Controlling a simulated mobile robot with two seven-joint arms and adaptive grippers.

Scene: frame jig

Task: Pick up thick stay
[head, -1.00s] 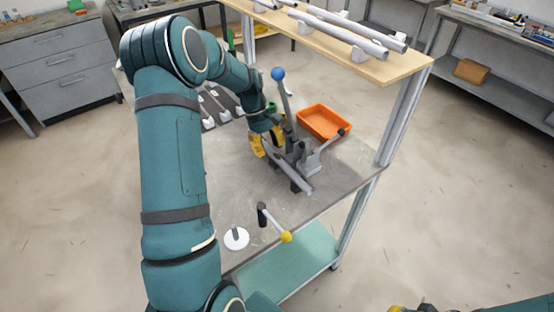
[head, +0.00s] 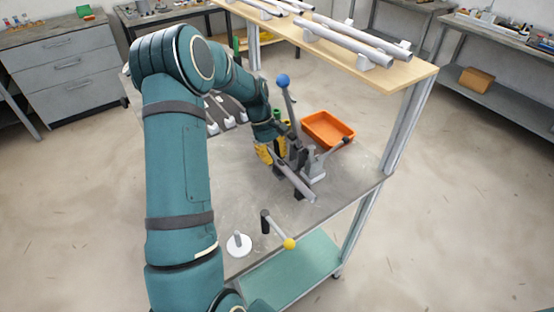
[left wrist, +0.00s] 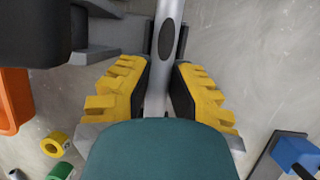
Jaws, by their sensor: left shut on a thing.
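A straight grey tube (head: 293,180), matching a thick stay, lies slanted at the grey clamp jig (head: 314,166) on the table. My left gripper (head: 264,153), with yellow fingers, is at its far end, partly hidden by my arm. In the left wrist view the tube (left wrist: 169,15) runs between the fingers of the gripper (left wrist: 160,90), with one finger on each side. It has a dark oval mark. The gripper is shut on this tube. Whether the tube still touches the jig is unclear. My right gripper is out of view.
A blue-knobbed lever (head: 283,81) stands close to my left gripper. An orange bin (head: 327,129) is behind the jig. A yellow-knobbed handle (head: 289,244) and white disc (head: 238,244) stand in front. Large tubes (head: 345,40) lie on the upper shelf (head: 400,77).

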